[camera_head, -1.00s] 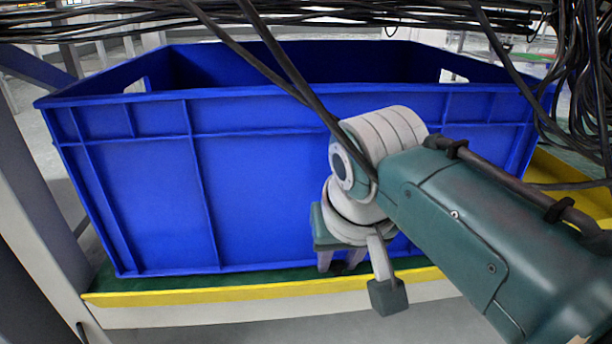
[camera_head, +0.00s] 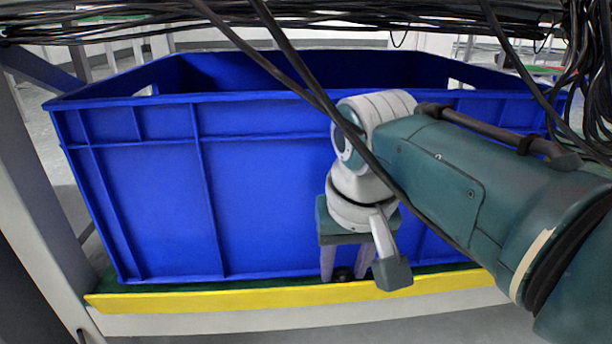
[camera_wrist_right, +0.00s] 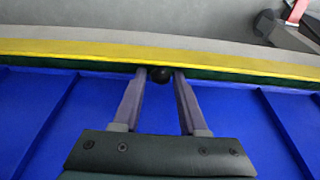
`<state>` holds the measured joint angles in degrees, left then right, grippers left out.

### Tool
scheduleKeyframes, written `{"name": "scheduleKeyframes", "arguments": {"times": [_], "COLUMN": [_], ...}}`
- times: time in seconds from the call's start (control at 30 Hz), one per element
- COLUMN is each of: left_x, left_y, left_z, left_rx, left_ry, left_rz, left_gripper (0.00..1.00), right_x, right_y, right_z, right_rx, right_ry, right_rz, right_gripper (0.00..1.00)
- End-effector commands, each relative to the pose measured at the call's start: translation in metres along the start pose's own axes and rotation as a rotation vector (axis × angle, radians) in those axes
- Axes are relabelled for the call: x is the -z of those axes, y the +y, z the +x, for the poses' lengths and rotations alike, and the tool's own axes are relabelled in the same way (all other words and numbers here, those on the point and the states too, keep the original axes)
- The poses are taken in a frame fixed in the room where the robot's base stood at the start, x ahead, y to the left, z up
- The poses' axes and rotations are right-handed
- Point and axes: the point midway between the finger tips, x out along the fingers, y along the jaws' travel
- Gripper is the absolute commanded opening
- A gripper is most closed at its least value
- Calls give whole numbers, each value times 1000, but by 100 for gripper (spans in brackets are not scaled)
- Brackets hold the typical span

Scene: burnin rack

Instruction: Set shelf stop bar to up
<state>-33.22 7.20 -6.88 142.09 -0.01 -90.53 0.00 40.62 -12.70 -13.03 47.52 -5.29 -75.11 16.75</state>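The yellow stop bar (camera_head: 230,298) runs along the front edge of the shelf, in front of the blue bin; it also shows in the right wrist view (camera_wrist_right: 60,52). A small black round knob (camera_head: 343,273) sits at the bar's inner side and shows in the right wrist view (camera_wrist_right: 161,75). My right gripper (camera_head: 346,275) points down there, with its two grey fingers apart. In the right wrist view its fingertips (camera_wrist_right: 160,72) are on either side of the knob, with small gaps seeming to show. My left gripper is not in view.
A large blue bin (camera_head: 150,200) stands on the green shelf deck right behind the bar and close to my gripper. Black cables (camera_head: 290,60) hang across the top and right. A grey rack post (camera_head: 40,220) stands at left. Floor is visible in front.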

Motion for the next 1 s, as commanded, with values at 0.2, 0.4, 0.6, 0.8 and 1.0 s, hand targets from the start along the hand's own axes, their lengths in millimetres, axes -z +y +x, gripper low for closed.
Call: {"name": "scheduleKeyframes", "arguments": {"times": [0.2, 0.4, 0.6, 0.8, 1.0], "left_x": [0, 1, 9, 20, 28], "left_y": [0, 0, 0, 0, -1], "left_z": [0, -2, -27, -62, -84], "left_rx": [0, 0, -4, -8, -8], "left_ry": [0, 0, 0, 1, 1], "left_rz": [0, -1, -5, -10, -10], "left_gripper": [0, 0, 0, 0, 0], "right_x": [1, 1, 3, 3, 2], "right_y": [0, -1, 0, 0, 0], "right_z": [-1, -3, -28, -66, -93], "right_rx": [0, 1, 1, 2, 0], "right_ry": [2, 2, 2, 2, 1], "right_rz": [0, 0, 0, 0, -1], "right_gripper": [60, 60, 60, 60, 60]}}
